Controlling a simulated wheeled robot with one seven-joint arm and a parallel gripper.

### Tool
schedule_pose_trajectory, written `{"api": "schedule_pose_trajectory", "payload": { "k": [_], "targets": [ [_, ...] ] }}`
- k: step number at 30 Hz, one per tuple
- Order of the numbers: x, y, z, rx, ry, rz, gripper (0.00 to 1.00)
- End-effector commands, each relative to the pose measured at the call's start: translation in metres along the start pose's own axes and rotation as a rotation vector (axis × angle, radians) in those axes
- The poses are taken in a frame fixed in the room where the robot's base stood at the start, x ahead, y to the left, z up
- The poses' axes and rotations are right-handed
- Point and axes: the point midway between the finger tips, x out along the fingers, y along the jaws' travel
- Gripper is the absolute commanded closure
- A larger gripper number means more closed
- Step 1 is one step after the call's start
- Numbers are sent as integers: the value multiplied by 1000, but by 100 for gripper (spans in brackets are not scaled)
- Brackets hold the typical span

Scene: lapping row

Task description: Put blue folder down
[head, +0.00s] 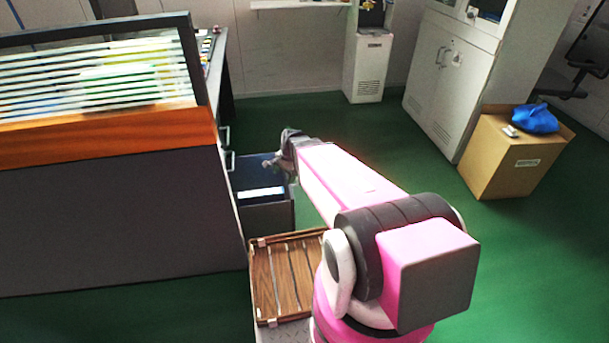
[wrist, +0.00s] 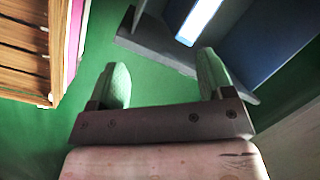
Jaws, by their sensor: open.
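My gripper (wrist: 163,78) is open, with nothing between its two pale fingers and green floor showing behind them. In the head view my gripper (head: 285,163) is over or beside the open dark drawer (head: 266,218) of the desk; I cannot tell which. In the wrist view the drawer (wrist: 158,45) lies beyond the fingertips at upper right. A pale strip (head: 262,193) lies inside the drawer, and it shows bright white in the wrist view (wrist: 200,20). I cannot tell whether it is the blue folder. No clearly blue folder shows in either view.
A desk with a dark panel (head: 110,225) fills the left. A slatted wooden tray (head: 262,283) is near my base. A cardboard box (head: 510,165) with a blue bag (head: 535,119) stands at right, by a grey cabinet (head: 448,85). Green floor (head: 390,165) between is clear.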

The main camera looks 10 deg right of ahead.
Motion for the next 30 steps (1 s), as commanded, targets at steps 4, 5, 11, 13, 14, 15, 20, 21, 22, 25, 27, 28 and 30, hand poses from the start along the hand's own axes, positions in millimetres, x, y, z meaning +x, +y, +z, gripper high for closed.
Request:
{"api": "schedule_pose_trajectory", "payload": {
  "k": [4, 5, 11, 13, 14, 15, 20, 21, 22, 25, 27, 28, 30],
  "targets": [
    [-48, 55, 17, -347, 60, 65, 26],
    [-55, 64, 19, -415, 69, 80, 26],
    [-93, 108, 29, -766, 100, 174, 26],
    [-100, 116, 30, -837, 103, 195, 26],
    [-102, 119, 30, -858, 103, 201, 26],
    [-104, 121, 30, -880, 104, 209, 26],
    [-105, 123, 30, -908, 103, 217, 26],
    [-105, 122, 30, -907, 103, 217, 26],
    [-105, 122, 30, -907, 103, 217, 26],
    [-105, 122, 30, -906, 103, 216, 26],
    [-104, 122, 30, -905, 103, 216, 26],
    [-104, 122, 30, -905, 103, 216, 26],
    [-104, 122, 30, -905, 103, 216, 29]
  ]
}}
